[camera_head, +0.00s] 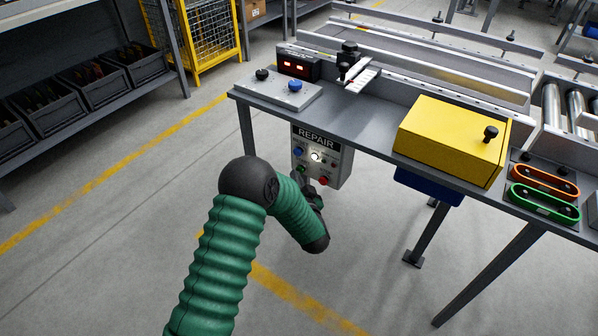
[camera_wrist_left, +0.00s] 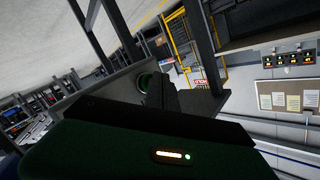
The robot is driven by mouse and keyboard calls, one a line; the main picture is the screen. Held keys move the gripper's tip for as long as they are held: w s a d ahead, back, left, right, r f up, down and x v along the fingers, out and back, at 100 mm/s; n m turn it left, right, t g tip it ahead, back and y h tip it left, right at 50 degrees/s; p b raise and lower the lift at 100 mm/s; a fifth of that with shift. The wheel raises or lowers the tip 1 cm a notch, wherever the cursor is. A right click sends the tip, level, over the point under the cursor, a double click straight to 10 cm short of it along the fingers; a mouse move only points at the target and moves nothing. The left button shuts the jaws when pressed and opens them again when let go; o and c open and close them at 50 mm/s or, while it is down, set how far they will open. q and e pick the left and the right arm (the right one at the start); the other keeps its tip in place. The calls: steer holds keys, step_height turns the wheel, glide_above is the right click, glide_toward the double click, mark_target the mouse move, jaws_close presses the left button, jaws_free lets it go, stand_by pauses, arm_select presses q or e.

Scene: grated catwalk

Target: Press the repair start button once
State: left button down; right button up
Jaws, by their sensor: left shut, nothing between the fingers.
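The grey REPAIR box (camera_head: 333,166) hangs below the front edge of the workbench in the head view. My left gripper (camera_head: 308,186) is shut and empty at the lower part of this face, partly hidden by my green arm. In the left wrist view, the dark fingers (camera_wrist_left: 162,92) point toward a grey panel, with a round green-tinted part (camera_wrist_left: 146,82) beside them. I cannot tell whether they touch it. The lower left buttons are partly covered. My right gripper is out of view.
A blue bin (camera_head: 428,186) hangs underneath. Open floor lies left of the bench.

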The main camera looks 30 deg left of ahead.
arm_select(q)
steer(key=shift+w, duration=0.55)
stand_by(0.4)
steer(key=shift+s+p, duration=0.55)
steer(key=shift+s, duration=0.65)
steer(key=shift+s, duration=0.1)
steer(key=s, duration=0.1)
steer(key=s+p, duration=0.1)
steer(key=s, duration=0.2)
steer(key=shift+s+a+p, duration=0.25)
steer(key=shift+s+p, duration=0.15)
